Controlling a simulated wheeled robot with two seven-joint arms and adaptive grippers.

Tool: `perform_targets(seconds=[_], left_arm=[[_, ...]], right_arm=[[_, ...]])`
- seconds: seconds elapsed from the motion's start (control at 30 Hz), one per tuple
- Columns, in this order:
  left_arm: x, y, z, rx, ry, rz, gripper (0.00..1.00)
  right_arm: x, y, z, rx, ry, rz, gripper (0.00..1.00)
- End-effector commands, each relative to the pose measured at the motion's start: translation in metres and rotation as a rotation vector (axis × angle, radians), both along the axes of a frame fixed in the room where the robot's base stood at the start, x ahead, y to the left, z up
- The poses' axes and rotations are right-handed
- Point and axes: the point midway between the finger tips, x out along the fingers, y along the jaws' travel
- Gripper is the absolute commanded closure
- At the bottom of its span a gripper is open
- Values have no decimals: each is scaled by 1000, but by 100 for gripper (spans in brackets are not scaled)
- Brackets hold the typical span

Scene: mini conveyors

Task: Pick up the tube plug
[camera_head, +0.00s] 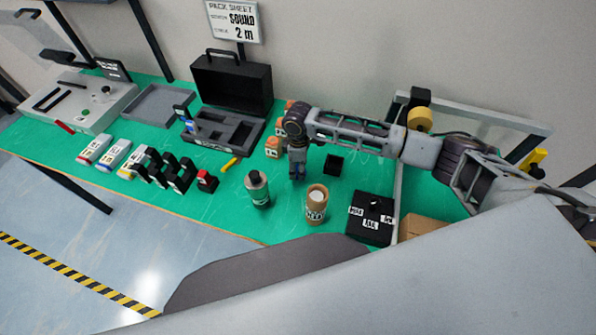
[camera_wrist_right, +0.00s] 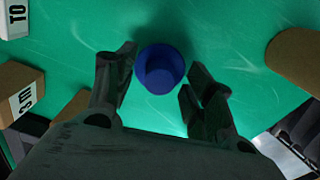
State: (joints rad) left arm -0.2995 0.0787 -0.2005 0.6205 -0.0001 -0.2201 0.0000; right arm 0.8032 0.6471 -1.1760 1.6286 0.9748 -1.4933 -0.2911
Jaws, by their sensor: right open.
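The tube plug (camera_wrist_right: 160,68) is a round blue cup-like piece on the green table in the right wrist view. It lies between the spread fingertips of my right gripper (camera_wrist_right: 161,78), with green showing on both sides, so the fingers appear apart from it. In the head view my right gripper (camera_head: 297,172) points down over the table and mostly hides the plug. A cardboard tube (camera_head: 317,208) with a printed label stands upright nearby. Its brown side shows at the right of the wrist view (camera_wrist_right: 297,60). My left gripper is not in view.
A small black box (camera_head: 333,164) and a black labelled box (camera_head: 372,218) are to the right. Small labelled boxes (camera_head: 273,147) sit beside the gripper. An open black case (camera_head: 232,82) stands behind. Green table is clear around the plug.

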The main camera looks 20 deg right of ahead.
Motion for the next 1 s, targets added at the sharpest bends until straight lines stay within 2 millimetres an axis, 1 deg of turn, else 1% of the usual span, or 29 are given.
perform_targets(seconds=[0.13, 0.53, 0.57, 0.87, 0.9, 1.0], left_arm=[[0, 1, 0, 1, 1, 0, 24], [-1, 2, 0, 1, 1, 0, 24], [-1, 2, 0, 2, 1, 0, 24], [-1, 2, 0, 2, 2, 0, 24], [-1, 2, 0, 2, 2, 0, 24], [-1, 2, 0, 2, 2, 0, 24]], right_arm=[[0, 0, -5, -1, 0, 1, 47], [0, 0, -5, 0, 0, 0, 47], [0, 0, -5, 0, 0, 0, 48], [0, 0, -5, 0, 0, 0, 87], [0, 0, -5, 0, 0, 0, 90], [0, 0, -5, 0, 0, 0, 90]])
